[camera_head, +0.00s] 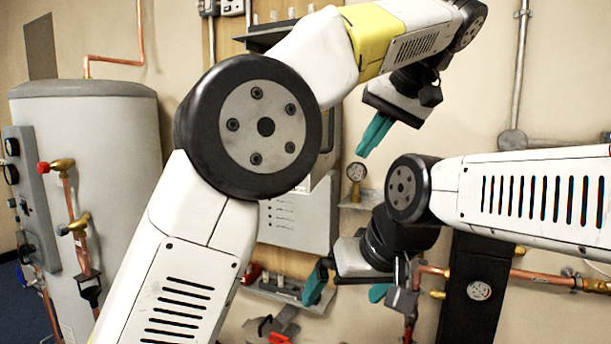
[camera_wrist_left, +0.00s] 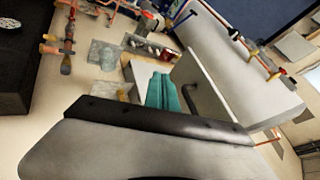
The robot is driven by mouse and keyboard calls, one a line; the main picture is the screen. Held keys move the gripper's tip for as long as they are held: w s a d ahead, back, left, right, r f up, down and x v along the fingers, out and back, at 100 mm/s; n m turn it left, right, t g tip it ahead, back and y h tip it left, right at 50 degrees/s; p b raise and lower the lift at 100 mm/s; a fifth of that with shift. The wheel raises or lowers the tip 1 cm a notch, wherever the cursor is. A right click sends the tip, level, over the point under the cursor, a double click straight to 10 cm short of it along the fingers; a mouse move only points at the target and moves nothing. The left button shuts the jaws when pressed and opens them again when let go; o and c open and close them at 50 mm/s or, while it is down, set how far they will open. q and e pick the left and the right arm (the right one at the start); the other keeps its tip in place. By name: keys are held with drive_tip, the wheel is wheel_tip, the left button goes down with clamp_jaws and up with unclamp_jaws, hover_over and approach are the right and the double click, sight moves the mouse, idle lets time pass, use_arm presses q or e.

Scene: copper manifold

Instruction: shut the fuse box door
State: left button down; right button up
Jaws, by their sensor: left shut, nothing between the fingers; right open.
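The fuse box (camera_head: 300,222) is a pale grey box on the wall, partly hidden behind my left arm. Its door seems to stand open, swung out from the box; a grey strip of it (camera_head: 326,160) with a dark handle shows beside my arm. In the left wrist view the grey door (camera_wrist_left: 205,85) with its black handle stands just right of my left fingers. My left gripper (camera_head: 375,135) is shut and empty, up and to the right of the box; its teal fingers (camera_wrist_left: 165,92) look close to the door, contact unclear. My right gripper (camera_head: 348,289) is open and empty, below the box.
A large grey tank (camera_head: 95,130) with copper pipes and valves stands at the left. A black panel with a gauge (camera_head: 479,290) and copper pipes are at the lower right. A small shelf (camera_head: 280,290) is below the box.

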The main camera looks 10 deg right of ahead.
use_arm(q)
drive_tip(key=w+a+f, duration=0.6)
drive_tip(key=f, duration=0.1)
drive_tip(key=shift+w+a+f, duration=0.25)
drive_tip(key=shift+w+f, duration=0.1)
drive_tip(key=shift+f, duration=0.05)
drive_tip(key=shift+a, duration=0.1)
